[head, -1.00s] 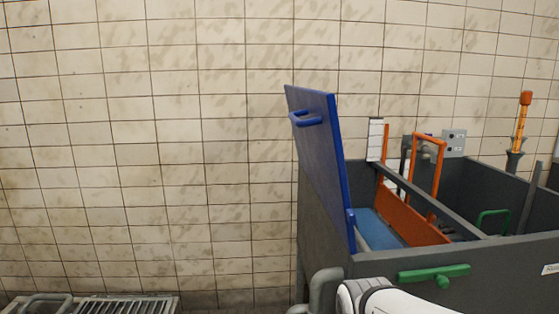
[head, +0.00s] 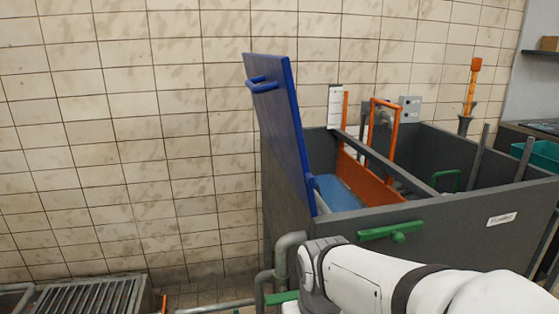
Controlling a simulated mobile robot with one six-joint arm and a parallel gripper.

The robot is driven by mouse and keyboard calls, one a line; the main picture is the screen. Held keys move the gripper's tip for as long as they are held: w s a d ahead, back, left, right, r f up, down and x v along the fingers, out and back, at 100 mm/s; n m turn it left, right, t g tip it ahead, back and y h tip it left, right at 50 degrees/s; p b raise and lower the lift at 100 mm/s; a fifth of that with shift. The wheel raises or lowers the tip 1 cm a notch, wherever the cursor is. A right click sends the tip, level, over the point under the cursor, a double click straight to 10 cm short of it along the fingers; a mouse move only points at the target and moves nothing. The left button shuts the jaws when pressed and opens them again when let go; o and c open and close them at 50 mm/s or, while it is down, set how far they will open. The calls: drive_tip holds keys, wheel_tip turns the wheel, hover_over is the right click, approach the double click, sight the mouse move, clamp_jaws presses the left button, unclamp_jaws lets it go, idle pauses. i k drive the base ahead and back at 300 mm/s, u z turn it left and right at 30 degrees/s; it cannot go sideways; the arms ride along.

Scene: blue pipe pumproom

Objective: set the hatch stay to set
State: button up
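A blue hatch (head: 278,125) with a blue handle (head: 263,84) stands raised at the left end of a dark grey open tank (head: 450,222), leaning slightly to the left. I cannot tell for sure which part is its stay. A green bar handle (head: 391,232) lies nearly level on the tank's front face, right of the hatch's lower edge. My white arm crosses the bottom of the picture, in front of the tank and below the green bar. My gripper does not show.
Inside the tank are an orange gate frame (head: 396,140), a blue panel (head: 338,193) and a small green handle (head: 447,179). Grey pipes (head: 286,257) rise at the tank's left corner. A grating (head: 92,298) lies at lower left. A teal crate (head: 543,154) stands at right.

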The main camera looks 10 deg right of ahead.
sight(397, 231)
drive_tip(key=z, duration=1.5)
drive_tip(key=k, duration=0.75)
drive_tip(key=u, duration=0.25)
drive_tip(key=i, duration=0.5)
drive_tip(key=u, duration=0.05)
